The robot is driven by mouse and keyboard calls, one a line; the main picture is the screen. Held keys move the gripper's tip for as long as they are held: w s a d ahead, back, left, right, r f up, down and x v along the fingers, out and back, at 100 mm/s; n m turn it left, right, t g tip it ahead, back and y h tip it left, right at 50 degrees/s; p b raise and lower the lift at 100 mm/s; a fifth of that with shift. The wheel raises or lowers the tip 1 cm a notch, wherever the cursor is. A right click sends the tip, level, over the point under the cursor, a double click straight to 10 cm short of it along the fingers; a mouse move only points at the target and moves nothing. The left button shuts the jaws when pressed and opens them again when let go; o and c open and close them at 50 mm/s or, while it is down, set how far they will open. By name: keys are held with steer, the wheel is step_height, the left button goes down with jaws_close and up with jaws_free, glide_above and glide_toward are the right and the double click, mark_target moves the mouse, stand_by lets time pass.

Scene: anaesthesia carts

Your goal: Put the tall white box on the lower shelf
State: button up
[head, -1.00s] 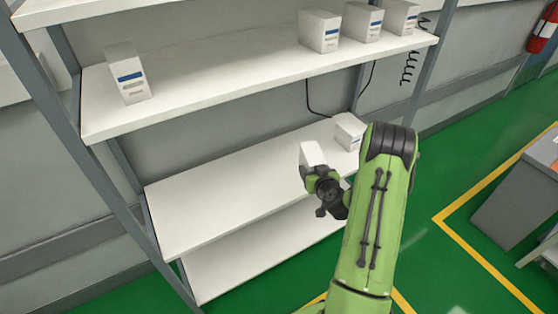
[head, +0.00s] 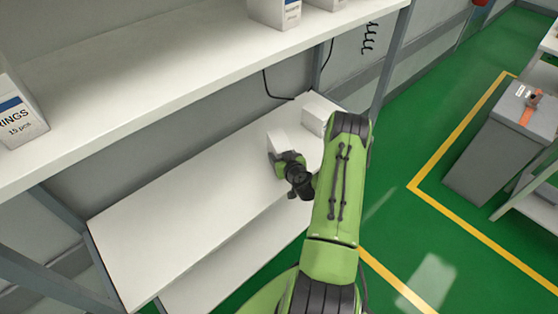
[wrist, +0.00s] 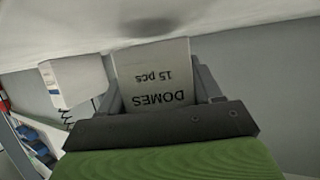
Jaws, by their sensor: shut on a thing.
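My gripper (head: 285,160) is shut on a white box (head: 278,139), which stands out past the fingers over the right part of the shelf board (head: 175,215) below the upper shelf. In the wrist view my gripper (wrist: 160,85) has a finger on each side of the box (wrist: 153,65), and its label reads "DOMES 15 pcs", upside down. The pale shelf surface (wrist: 250,20) and a soft shadow lie close beyond the box's end. I cannot tell whether it touches the board.
Another white box (head: 318,112) stands on the same board, right of and behind the held one; it shows in the wrist view (wrist: 75,82). An upper shelf (head: 170,75) holds more boxes. A still lower board (head: 225,265) lies beneath. The board's left part is clear.

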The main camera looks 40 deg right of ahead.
steer(key=shift+f, duration=0.6)
steer(key=shift+f+b, duration=0.15)
steer(key=shift+b, duration=0.15)
steer(key=o, duration=1.2)
steer(key=shift+c, duration=0.2)
